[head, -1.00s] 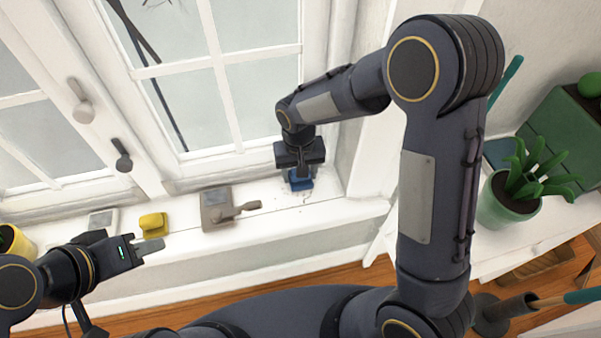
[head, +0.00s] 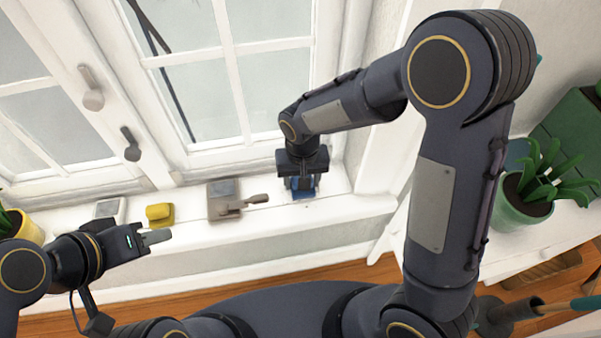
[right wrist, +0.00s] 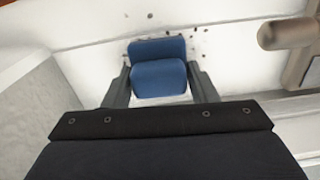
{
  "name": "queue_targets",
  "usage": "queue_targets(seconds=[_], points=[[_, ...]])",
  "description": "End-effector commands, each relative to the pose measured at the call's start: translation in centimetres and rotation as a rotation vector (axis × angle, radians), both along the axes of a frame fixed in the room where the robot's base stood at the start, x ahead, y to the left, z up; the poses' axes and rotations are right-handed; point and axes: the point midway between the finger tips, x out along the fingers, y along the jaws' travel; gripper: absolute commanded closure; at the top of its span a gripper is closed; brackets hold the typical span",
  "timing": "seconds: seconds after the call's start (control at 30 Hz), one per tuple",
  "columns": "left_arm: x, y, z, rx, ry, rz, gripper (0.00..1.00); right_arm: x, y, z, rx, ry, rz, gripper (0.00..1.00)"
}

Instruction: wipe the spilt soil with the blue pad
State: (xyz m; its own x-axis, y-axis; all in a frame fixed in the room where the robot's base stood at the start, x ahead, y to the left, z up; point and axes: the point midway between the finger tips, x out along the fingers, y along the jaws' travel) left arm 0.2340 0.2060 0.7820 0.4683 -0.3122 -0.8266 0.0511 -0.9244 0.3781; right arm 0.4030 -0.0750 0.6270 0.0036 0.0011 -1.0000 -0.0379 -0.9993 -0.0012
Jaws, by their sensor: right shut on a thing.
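The blue pad (head: 304,190) is on the white windowsill below the window's right side. My right gripper (head: 301,182) points down over it, shut on it. In the right wrist view the blue pad (right wrist: 158,78) sits between the two dark fingers, against the sill. Dark specks of spilt soil (right wrist: 205,58) are scattered around the pad's far edge and right side; any soil under it is hidden. My left gripper (head: 156,237) is in front of the sill at the left, apart from the objects there, and its finger gap is unclear.
A grey-brown tool with a handle (head: 222,196) lies on the sill left of the pad. A yellow block (head: 159,212), a small grey-white item (head: 108,208) and a yellow pot (head: 27,228) stand further left. A potted plant (head: 520,212) is at the right.

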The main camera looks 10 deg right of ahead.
Motion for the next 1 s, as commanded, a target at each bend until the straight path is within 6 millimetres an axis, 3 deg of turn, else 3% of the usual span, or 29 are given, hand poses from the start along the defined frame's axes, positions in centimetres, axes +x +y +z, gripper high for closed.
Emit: queue_targets(seconds=[0.2,1.0], points=[[0.0,0.0,-0.1,0.000,0.000,0.000,0.64,-2.1,-0.1,0.0,-0.002,0.005,0.002,0.69],[0.0,0.0,-0.6,0.000,0.000,0.000,0.64,-6.3,-0.2,-0.4,-0.005,0.009,0.000,0.69]])
